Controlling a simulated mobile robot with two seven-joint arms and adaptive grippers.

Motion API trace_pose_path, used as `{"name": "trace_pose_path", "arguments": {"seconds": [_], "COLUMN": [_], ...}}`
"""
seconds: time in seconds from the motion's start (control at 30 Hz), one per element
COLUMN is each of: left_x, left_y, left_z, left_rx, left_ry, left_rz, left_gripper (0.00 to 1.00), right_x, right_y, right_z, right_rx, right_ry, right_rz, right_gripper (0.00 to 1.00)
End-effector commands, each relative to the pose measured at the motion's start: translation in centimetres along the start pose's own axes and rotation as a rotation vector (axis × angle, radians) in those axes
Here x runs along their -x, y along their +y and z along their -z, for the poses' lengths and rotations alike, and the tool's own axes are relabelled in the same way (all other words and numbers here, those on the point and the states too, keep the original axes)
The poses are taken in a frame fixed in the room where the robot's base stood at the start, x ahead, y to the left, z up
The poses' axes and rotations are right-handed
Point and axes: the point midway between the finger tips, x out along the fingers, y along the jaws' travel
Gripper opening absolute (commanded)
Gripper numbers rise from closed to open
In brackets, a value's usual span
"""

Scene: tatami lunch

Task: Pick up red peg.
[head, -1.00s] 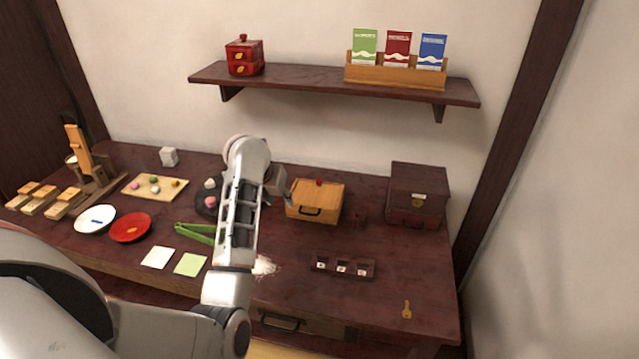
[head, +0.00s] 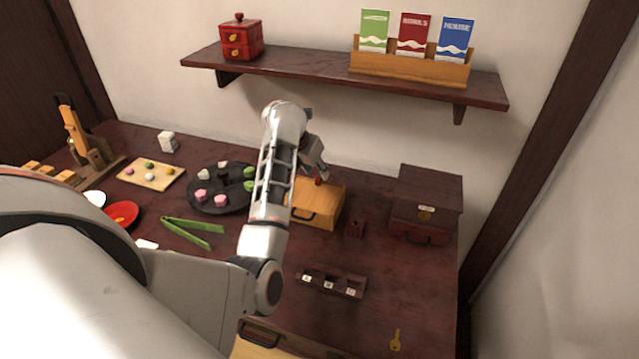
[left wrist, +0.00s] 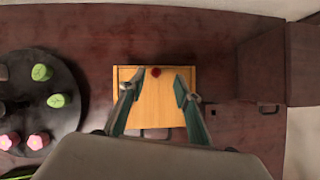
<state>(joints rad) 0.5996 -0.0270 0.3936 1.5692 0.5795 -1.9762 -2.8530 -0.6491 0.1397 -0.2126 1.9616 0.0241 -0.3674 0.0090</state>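The red peg (head: 319,181) stands on top of a light wooden box (head: 329,205) with a dark handle. In the left wrist view the peg (left wrist: 155,72) shows as a small red round spot near the box's far edge. My left gripper (head: 322,170) is just above the peg in the head view. In the left wrist view its two fingers (left wrist: 155,92) are spread apart over the box, with the peg between and slightly beyond the tips. Nothing is between the fingers' pads. My right gripper is not in view.
A dark round tray (head: 212,204) with sweets is left of the box. A shelf (head: 300,72) hangs above.

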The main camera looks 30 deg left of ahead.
Motion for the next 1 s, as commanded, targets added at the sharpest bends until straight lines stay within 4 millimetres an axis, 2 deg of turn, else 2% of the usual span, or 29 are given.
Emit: {"name": "trace_pose_path", "arguments": {"seconds": [0.3,0.63,0.8,1.0], "left_x": [-4.4,-4.9,-4.8,-4.8], "left_y": [0.6,0.6,0.6,0.6], "left_z": [0.9,0.7,0.8,0.8], "left_rx": [0.001,0.000,0.000,0.000], "left_ry": [0.003,-0.001,-0.001,-0.001], "left_rz": [0.002,0.000,0.000,0.000], "left_gripper": [0.33,0.33,0.06,0.06], "right_x": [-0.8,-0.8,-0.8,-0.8], "right_y": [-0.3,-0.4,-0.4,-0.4], "right_z": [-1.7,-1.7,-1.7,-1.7], "right_rx": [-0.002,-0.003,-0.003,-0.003], "right_ry": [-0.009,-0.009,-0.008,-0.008], "right_rz": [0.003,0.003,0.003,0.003], "right_gripper": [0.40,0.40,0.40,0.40]}}
